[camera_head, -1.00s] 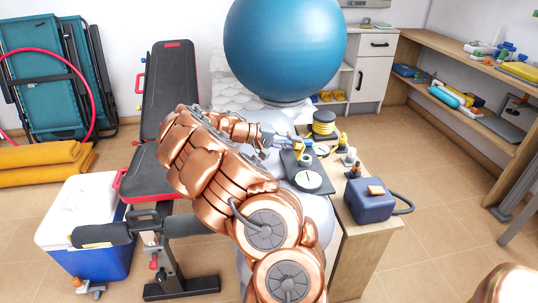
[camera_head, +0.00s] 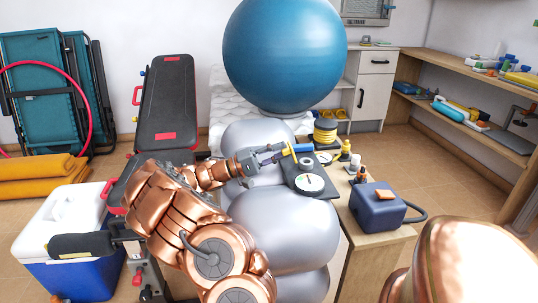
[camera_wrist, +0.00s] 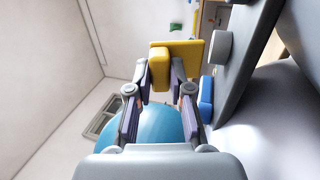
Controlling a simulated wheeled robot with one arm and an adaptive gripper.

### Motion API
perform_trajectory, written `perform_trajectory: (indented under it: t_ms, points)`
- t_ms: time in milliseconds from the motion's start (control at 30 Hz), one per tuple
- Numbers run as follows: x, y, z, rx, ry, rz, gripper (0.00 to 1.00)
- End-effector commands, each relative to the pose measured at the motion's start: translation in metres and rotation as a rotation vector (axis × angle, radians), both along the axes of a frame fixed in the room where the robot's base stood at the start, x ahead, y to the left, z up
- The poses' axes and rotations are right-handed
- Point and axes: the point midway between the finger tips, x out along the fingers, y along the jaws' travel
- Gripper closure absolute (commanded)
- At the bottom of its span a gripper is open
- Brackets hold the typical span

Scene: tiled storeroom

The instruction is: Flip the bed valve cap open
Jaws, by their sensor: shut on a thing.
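The yellow valve cap (camera_head: 290,152) stands up at the back left edge of a dark panel (camera_head: 311,187). In the wrist view the cap (camera_wrist: 186,52) shows as a flat plate with a block on it. My gripper (camera_head: 278,154) is shut on the cap from the left. In the wrist view my gripper (camera_wrist: 160,74) has its two fingertips on either side of the yellow block. The cap's hinge is too small to make out.
Large grey inflated cushions (camera_head: 270,215) lie under and beside the panel. A blue ball (camera_head: 285,55) rests behind.

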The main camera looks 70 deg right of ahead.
Motion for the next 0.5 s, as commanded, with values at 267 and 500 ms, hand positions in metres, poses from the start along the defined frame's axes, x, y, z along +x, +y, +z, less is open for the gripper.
perform_trajectory:
  t_ms: [267, 500]
  points:
    - [-0.0105, -0.0008, -0.0009, -0.006, 0.014, -0.019, 1.00]
    - [-0.0120, -0.0013, -0.0006, -0.006, 0.013, -0.021, 0.78]
